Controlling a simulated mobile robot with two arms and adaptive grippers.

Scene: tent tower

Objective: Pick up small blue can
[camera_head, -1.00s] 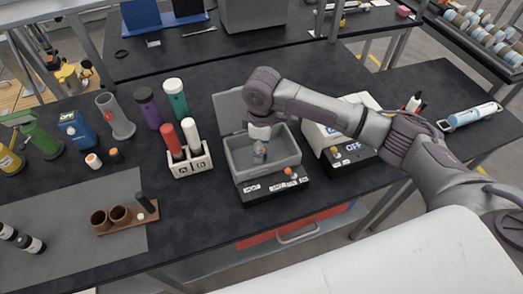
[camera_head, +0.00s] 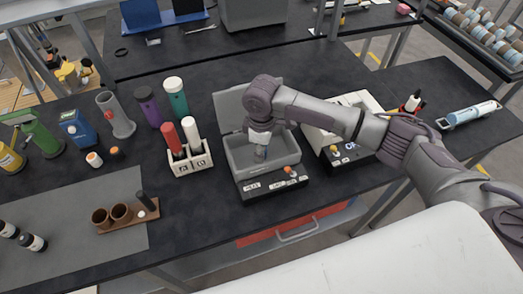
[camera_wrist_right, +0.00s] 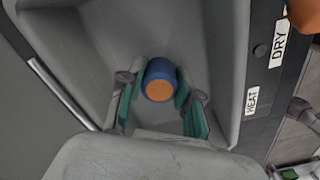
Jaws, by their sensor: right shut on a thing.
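The small blue can (camera_wrist_right: 159,80), with an orange end face, is inside the open grey bin (camera_wrist_right: 222,60) in the right wrist view. My right gripper (camera_wrist_right: 158,95) has its green-padded fingers on both sides of the can, shut on it. In the head view my right gripper (camera_head: 260,152) reaches down into the grey bin (camera_head: 283,160); the can is too small and hidden there to make out clearly. My left gripper is not in view.
The bin's lid (camera_head: 230,108) stands open at the back left. A white rack (camera_head: 191,163) with a red and a white bottle is close on the left. A white box device (camera_head: 325,138) is close on the right. The bin's walls surround the gripper.

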